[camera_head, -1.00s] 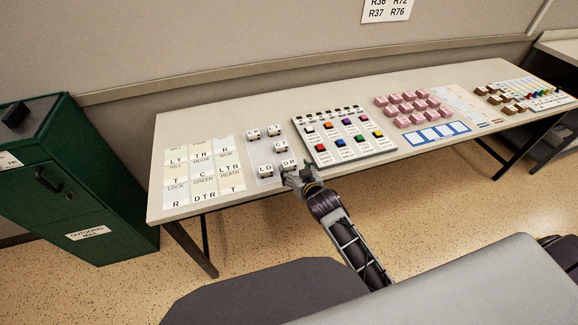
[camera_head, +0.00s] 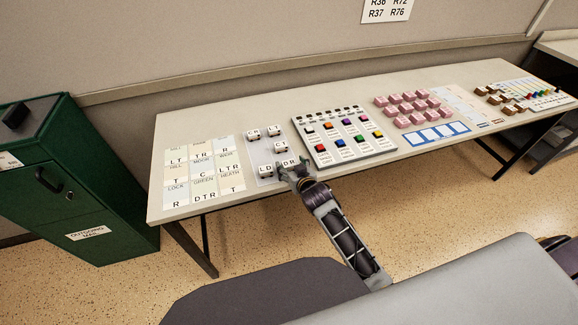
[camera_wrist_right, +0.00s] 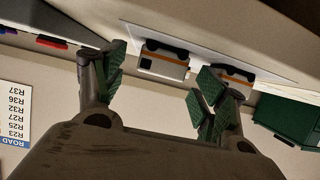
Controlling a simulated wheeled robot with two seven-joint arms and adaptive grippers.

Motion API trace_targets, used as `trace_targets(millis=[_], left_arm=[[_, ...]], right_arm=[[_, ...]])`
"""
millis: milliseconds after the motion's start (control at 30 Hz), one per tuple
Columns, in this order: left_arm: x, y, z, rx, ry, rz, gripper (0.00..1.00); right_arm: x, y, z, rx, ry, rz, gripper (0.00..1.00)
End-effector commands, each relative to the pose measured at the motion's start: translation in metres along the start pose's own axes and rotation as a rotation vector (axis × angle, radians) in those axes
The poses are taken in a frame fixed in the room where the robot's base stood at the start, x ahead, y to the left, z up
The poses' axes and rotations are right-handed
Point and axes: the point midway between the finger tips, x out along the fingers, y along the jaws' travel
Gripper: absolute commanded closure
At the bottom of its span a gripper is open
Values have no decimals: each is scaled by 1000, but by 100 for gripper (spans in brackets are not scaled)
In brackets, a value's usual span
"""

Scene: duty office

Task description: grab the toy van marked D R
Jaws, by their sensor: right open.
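The toy van marked DR (camera_head: 289,161) is a small white block with dark lettering, at the front right of a group of similar vans on the table. My right gripper (camera_head: 290,174) is open at its near side, at the table's front edge. In the right wrist view the open fingers (camera_wrist_right: 160,88) have a white van with an orange stripe (camera_wrist_right: 163,63) in the gap between them, apparently the DR one; its letters are not readable there. The van marked LD (camera_head: 265,169) stands just left of it. In the wrist view a second van (camera_wrist_right: 236,74) is partly hidden behind a finger. My left gripper is not in view.
Other vans marked CR (camera_head: 253,133), LT (camera_head: 274,131) and CT (camera_head: 279,147) stand behind. A panel of coloured blocks (camera_head: 345,136) lies close on the right, lettered cards (camera_head: 203,171) on the left. A green cabinet (camera_head: 78,180) stands left of the table.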

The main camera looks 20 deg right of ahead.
Motion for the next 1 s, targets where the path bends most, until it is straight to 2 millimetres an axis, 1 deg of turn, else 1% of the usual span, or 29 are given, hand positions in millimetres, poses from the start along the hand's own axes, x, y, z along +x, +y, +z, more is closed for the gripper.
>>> trace_targets(millis=[100, 233, 733, 1000], left_arm=[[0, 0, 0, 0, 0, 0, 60], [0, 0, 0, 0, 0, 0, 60], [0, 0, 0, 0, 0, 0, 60], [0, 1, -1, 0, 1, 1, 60]], right_arm=[[9, 0, 0, 0, 0, 0, 29], [14, 0, 0, 0, 0, 0, 29], [15, 0, 0, 1, 0, 0, 29], [15, 0, 0, 1, 0, 0, 63]])
